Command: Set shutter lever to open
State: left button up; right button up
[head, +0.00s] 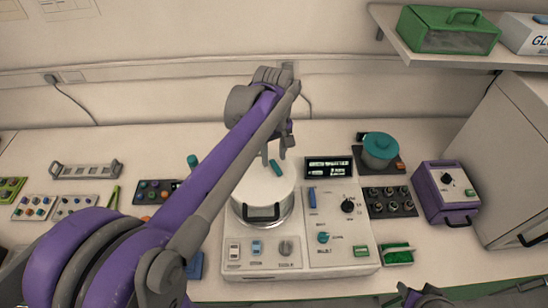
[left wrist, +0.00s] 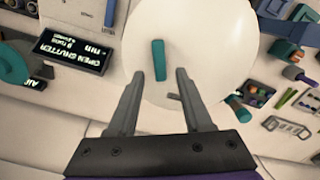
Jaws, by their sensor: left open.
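A short teal lever (head: 275,168) stands out on the round white top of the microscope column (head: 252,190). In the left wrist view the teal lever (left wrist: 159,60) lies roughly lengthwise between my fingers. My left gripper (head: 274,158) is open above the column top, and its two fingers (left wrist: 160,76) are on either side of the lever's near end, apart from it as far as I can see. The display (left wrist: 74,50) reads "OPEN SHUTTER" with smaller text. My right gripper (head: 425,296) shows only partly at the bottom edge.
The control panel (head: 335,225) beside the column has a blue slider, knobs and switches. A teal-lidded pot (head: 381,150), a purple box (head: 445,192) and a tray of dark pieces (head: 388,200) stand to the right. A grey rack (head: 86,170) is at the left.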

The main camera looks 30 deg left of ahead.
pick_arm(q)
jog(key=shift+s+f, duration=0.1)
jog(key=shift+f, duration=0.55)
grip_shut()
